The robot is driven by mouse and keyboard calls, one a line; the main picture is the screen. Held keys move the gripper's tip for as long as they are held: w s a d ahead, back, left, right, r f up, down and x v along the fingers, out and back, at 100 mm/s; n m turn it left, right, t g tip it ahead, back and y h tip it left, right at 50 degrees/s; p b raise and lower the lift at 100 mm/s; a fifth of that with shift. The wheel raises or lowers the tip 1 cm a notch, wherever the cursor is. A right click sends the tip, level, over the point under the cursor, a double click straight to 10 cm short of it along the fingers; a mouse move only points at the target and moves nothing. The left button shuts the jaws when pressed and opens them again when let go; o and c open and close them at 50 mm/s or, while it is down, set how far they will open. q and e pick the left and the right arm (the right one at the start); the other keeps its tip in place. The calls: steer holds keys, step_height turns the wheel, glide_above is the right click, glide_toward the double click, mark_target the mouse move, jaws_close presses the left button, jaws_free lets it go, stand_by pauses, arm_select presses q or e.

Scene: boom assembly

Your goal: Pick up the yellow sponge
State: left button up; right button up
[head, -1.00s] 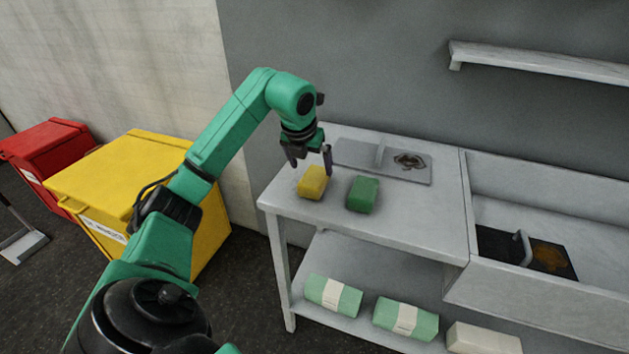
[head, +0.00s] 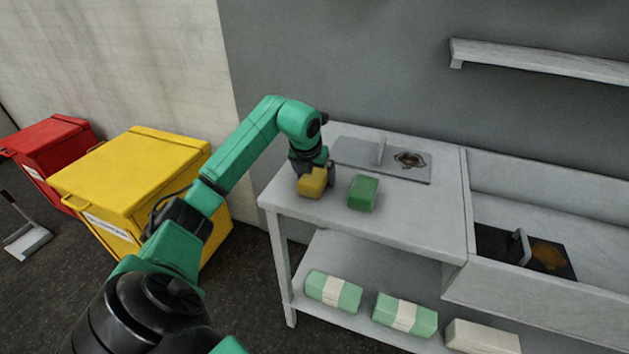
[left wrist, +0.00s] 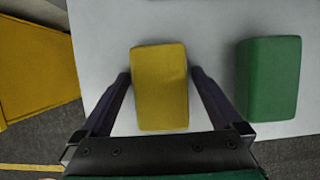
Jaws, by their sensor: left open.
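The yellow sponge (head: 312,183) lies on the grey table near its left front corner. In the left wrist view the sponge (left wrist: 160,87) sits between the two dark fingers. My left gripper (head: 315,178) is lowered over the sponge and open, with one finger on each side of it. In the left wrist view my left gripper (left wrist: 160,88) shows a narrow gap between each finger and the sponge. My right gripper is not in view.
A green sponge (head: 363,193) lies just right of the yellow one. A grey board (head: 350,155) with a handle and a dark stain lies behind. The table (head: 420,220) adjoins a sink with a dark plate. Yellow (head: 125,175) and red (head: 45,140) bins stand left.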

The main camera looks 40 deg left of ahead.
mark_target(315, 173)
arm_select(q)
steer(key=c, duration=1.2)
steer(key=shift+r, duration=0.1)
steer(key=shift+r, duration=0.3)
step_height(315, 173, up, 20)
steer(key=shift+f+p, duration=0.15)
steer(key=shift+p, duration=0.9)
steer(key=shift+f, duration=0.1)
